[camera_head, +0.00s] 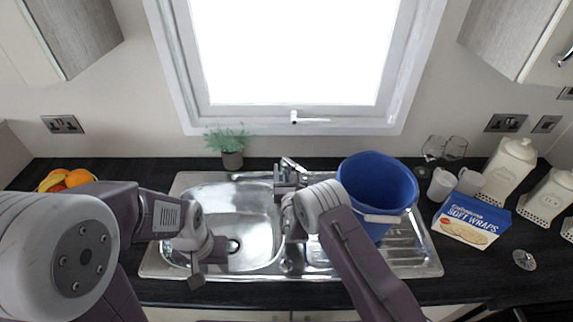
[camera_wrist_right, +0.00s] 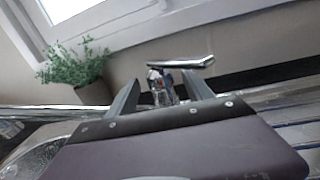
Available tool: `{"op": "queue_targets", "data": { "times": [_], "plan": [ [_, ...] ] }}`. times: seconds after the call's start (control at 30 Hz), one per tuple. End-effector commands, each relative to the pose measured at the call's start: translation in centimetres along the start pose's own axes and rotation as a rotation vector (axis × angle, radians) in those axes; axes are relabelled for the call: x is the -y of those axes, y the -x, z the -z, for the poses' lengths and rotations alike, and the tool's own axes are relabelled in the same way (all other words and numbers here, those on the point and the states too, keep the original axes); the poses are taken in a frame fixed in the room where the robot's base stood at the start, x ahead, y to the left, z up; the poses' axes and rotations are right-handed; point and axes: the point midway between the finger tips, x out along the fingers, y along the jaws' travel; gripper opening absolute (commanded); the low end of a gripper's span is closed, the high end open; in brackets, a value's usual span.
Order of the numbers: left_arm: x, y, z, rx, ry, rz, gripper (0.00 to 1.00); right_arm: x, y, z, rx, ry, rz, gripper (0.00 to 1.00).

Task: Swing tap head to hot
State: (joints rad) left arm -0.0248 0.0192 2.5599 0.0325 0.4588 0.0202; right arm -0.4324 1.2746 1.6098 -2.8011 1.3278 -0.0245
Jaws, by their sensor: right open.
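The chrome tap (camera_head: 291,164) stands at the back edge of the steel sink. In the right wrist view the lever-like tap head (camera_wrist_right: 182,62) lies across the top of the tap body, its long end to the right. A small red mark shows on the body. My right gripper (camera_wrist_right: 160,80) is open, with its fingers either side of the tap body in that view; I cannot tell whether they touch it. In the head view this gripper (camera_head: 283,183) is just in front of the tap and partly hides it. My left gripper (camera_head: 196,278) points down over the sink's front left; its jaw opening is unclear.
A blue bucket (camera_head: 378,183) stands right of the tap on the drainer (camera_head: 418,262). A potted plant (camera_head: 232,158) stands behind the sink, left of the tap. A soft wraps box (camera_head: 470,222), mugs and canisters are at the right. Fruit (camera_head: 68,179) is at the far left.

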Motion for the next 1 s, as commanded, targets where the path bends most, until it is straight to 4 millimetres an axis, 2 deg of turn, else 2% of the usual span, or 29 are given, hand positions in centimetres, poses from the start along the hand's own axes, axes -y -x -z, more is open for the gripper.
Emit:
{"op": "queue_targets", "data": {
  "times": [0.17, 0.43, 0.47, 0.67, 0.87, 1.0],
  "plan": [
    [0.0, 0.3, 0.0, 0.0, 0.0, 0.0, 0.36, 0.0, -1.8, -0.1, 0.001, 0.0, 0.0, 0.6],
    [0.0, 0.3, 0.0, 0.0, 0.0, 0.0, 0.36, 0.0, -2.1, 0.1, -0.001, 0.001, 0.0, 0.6],
    [0.0, 0.3, 0.0, 0.0, 0.0, 0.0, 0.36, 0.0, -2.1, 0.1, -0.001, 0.001, 0.0, 0.57],
    [0.0, 0.3, 0.0, 0.0, 0.0, 0.0, 0.36, 0.0, -2.1, 0.0, 0.0, 0.0, 0.0, 0.01],
    [0.0, 0.1, 0.0, 0.0, 0.0, 0.0, 0.36, -0.1, -2.1, 0.1, 0.001, 0.0, 0.003, 0.0],
    [0.0, -1.9, -0.2, 0.0, 0.0, 0.0, 0.36, -0.4, -2.2, 0.5, 0.014, 0.001, 0.072, 0.0]
  ]
}}
